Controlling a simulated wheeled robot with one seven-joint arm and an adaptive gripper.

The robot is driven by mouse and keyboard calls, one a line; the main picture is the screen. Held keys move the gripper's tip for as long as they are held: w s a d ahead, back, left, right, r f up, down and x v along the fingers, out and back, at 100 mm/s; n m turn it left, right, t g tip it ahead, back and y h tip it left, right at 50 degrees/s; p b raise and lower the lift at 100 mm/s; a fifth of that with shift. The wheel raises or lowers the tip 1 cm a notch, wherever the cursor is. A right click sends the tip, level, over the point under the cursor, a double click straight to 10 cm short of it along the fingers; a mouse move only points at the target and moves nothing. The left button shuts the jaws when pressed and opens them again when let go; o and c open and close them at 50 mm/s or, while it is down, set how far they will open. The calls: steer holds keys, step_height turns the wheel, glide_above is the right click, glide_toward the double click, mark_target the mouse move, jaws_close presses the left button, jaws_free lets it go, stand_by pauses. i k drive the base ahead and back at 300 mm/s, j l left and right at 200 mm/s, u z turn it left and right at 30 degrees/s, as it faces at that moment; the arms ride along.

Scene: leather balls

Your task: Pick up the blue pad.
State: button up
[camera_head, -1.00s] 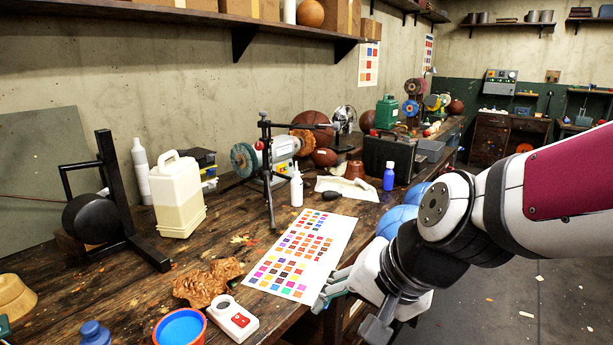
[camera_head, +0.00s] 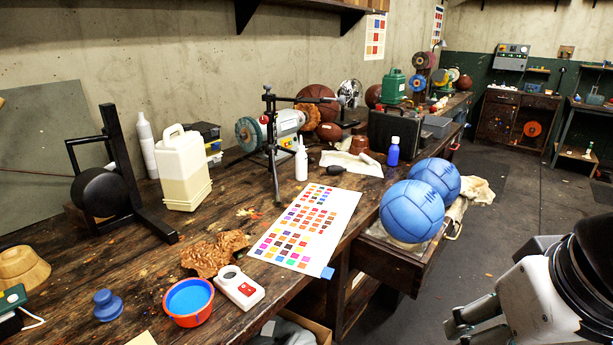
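A small flat blue piece (camera_head: 327,273) lies at the near right corner of the colour chart, by the bench edge. A blue knob-shaped piece (camera_head: 107,305) stands at the near left of the bench. I cannot tell for sure which is the blue pad. My gripper (camera_head: 457,332) is at the lower right, off the bench, over the floor. Its fingers are apart, and I see nothing between them. The lower finger is partly cut off by the picture edge.
The colour chart (camera_head: 310,228) lies along the bench edge. A red bowl with blue contents (camera_head: 188,301), a white device with a red switch (camera_head: 240,287) and crumpled brown leather (camera_head: 215,253) lie nearby.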

mark_target(109, 306)
steer(key=u, duration=1.45)
